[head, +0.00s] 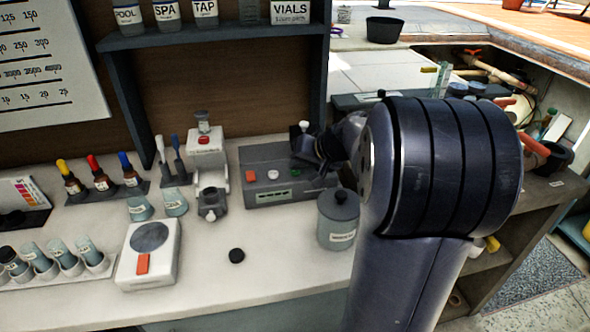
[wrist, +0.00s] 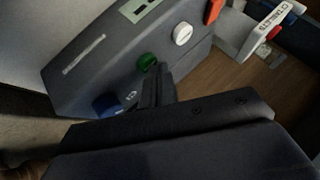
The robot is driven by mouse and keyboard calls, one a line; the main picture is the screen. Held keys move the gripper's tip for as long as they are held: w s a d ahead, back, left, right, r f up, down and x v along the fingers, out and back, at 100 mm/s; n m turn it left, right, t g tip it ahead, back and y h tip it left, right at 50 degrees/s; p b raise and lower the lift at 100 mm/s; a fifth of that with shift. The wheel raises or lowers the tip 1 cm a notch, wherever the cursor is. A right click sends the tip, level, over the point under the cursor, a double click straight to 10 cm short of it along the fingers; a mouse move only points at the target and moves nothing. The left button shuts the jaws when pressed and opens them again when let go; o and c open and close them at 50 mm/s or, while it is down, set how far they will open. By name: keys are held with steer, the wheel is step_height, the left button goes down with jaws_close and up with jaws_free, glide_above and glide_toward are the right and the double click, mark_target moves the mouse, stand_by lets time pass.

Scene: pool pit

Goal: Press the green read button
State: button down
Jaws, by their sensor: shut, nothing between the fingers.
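The grey meter box (head: 262,158) stands at the back of the counter, with a small display and a row of coloured buttons. In the wrist view the green button (wrist: 148,62) sits between a white button (wrist: 183,33) and a blue one (wrist: 105,103), with a red one (wrist: 213,10) beyond the white. My gripper (wrist: 161,74) is shut and empty, its tips right beside the green button; I cannot tell whether they touch it. In the head view the green button (head: 296,170) shows only partly below my dark wrist, which hides the blue button.
A grey lidded jar (head: 338,222) stands in front of the meter, near my arm. A white device with a red button (head: 207,150) stands left of it. A black cap (head: 237,255) lies on clear counter. A shelf with jars (head: 215,40) hangs above.

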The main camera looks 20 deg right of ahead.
mark_target(298, 173)
steer(key=shift+r+p, duration=0.3)
steer(key=shift+r, duration=0.4)
steer(key=shift+r+p, duration=1.6)
steer(key=shift+r, duration=0.95)
steer(key=shift+f, duration=0.15)
step_height(298, 173, down, 2)
steer(key=shift+f+b, duration=0.1)
steer(key=shift+b, duration=0.7)
steer(key=r+p, duration=0.1)
steer(key=p, duration=0.3)
steer(key=shift+r, duration=0.25)
step_height(298, 173, up, 5)
steer(key=p, duration=0.2)
steer(key=shift+f+p, duration=0.1)
steer(key=shift+p, duration=0.3)
